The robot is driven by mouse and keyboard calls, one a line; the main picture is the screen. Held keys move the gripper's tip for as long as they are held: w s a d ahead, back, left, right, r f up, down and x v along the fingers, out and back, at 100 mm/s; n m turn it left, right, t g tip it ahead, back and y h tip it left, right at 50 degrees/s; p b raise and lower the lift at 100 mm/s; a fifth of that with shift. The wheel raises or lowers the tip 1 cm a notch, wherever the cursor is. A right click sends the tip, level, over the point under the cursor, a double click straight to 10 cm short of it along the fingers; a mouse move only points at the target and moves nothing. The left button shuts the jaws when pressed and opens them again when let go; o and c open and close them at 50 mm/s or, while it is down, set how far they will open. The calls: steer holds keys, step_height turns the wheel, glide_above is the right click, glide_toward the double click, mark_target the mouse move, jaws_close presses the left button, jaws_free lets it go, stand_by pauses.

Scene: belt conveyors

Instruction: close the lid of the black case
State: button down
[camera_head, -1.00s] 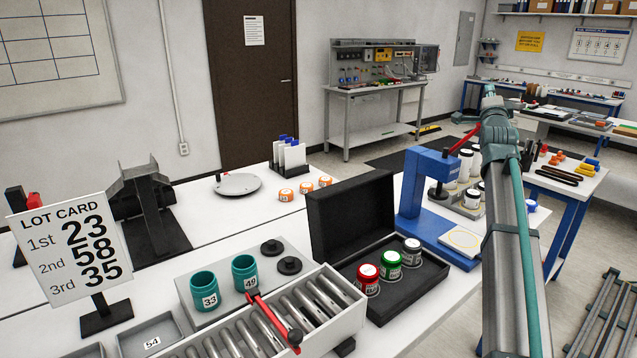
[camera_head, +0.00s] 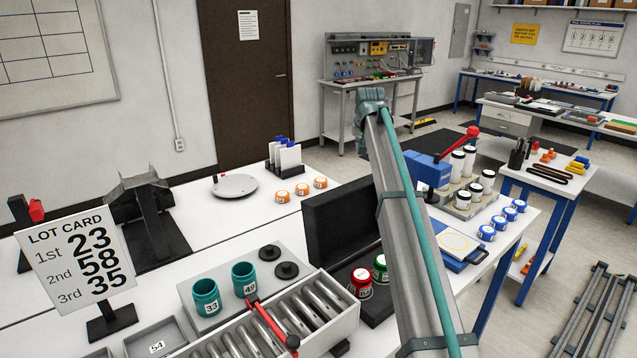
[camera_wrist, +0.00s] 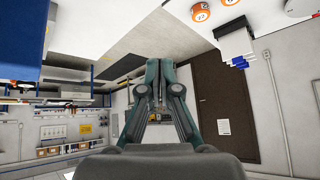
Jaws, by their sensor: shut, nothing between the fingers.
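The black case stands open on the white table. Its lid (camera_head: 335,222) stands upright at the back of the base (camera_head: 378,314). A red jar (camera_head: 361,283) and a green jar (camera_head: 380,268) sit in the base in the head view. My arm crosses in front and hides the right part of the case. My gripper (camera_wrist: 160,70) shows in the wrist view with its fingers together and nothing between them. In the head view the end of my arm is high, above and beyond the case; the fingers cannot be made out there. The case is not clear in the wrist view.
A grey roller tray (camera_head: 285,325) with a red-handled lever is left of the case. Teal jars (camera_head: 206,297) stand behind it. A blue press (camera_head: 432,170) and blue-capped jars (camera_head: 487,232) are on the right. Orange jars (camera_head: 302,189) are behind the lid.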

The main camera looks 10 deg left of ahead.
steer(key=s+a+n+g+h+p, duration=0.1)
steer(key=s+a+n+g+p, duration=0.1)
steer(key=s+a+n+g, duration=0.85)
steer(key=s+f+m+t+p, duration=0.2)
steer(key=s+f+t+p, duration=0.1)
steer(key=f, duration=0.6)
steer(key=shift+s+a+f+p, duration=0.2)
steer(key=shift+s+p, duration=0.3)
steer(key=shift+p, duration=0.45)
